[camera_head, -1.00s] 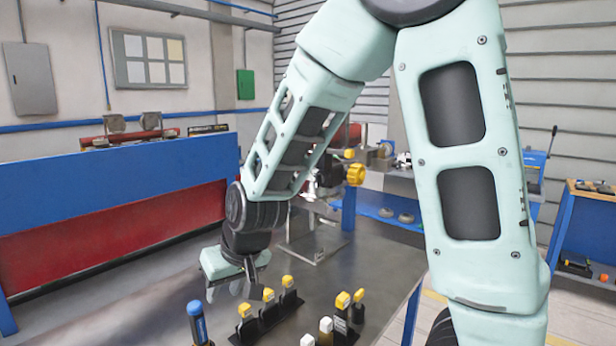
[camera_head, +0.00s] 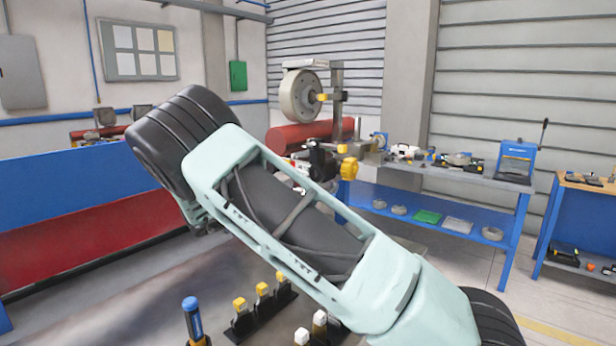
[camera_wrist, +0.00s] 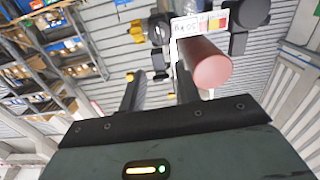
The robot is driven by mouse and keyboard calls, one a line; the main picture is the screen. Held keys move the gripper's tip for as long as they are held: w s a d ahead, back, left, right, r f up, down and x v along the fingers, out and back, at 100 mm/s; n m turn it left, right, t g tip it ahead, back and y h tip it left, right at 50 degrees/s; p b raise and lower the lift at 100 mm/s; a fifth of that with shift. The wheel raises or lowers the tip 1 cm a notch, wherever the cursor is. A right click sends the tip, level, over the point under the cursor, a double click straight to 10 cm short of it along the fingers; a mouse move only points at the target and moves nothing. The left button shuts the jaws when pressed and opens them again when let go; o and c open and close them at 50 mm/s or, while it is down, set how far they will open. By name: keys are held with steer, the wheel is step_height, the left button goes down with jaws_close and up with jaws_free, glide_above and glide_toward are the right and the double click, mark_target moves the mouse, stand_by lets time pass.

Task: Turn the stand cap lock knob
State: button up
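A stand on the table carries a large yellow knob (camera_head: 348,169) at the centre of the head view, with a smaller yellow knob (camera_head: 342,149) just above it. I cannot tell which is the cap lock knob. In the wrist view a yellow knob (camera_wrist: 138,33) shows near the top, beyond the fingers, with a small yellow part (camera_wrist: 129,76) by the left finger. My gripper (camera_wrist: 160,72) shows two dark fingers apart with no object visibly held.
A red cylinder (camera_wrist: 212,72) is close to the right finger in the wrist view. Yellow-topped tools (camera_head: 262,288) and a blue-capped tool (camera_head: 193,318) stand at the table front. A blue bench (camera_head: 470,205) stands behind, right.

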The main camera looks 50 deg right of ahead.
mark_target(309, 175)
steer(key=d+p, duration=0.2)
steer(key=d, duration=0.3)
steer(key=d+p, duration=0.2)
steer(key=d, duration=0.3)
steer(key=w+d+p, duration=0.1)
steer(key=d+p, duration=0.1)
steer(key=d, duration=0.4)
steer(key=shift+w+r+p, duration=0.1)
steer(key=shift+r+p, duration=0.05)
steer(key=shift+p, duration=0.2)
steer(key=shift+d, duration=0.6)
jaws_close()
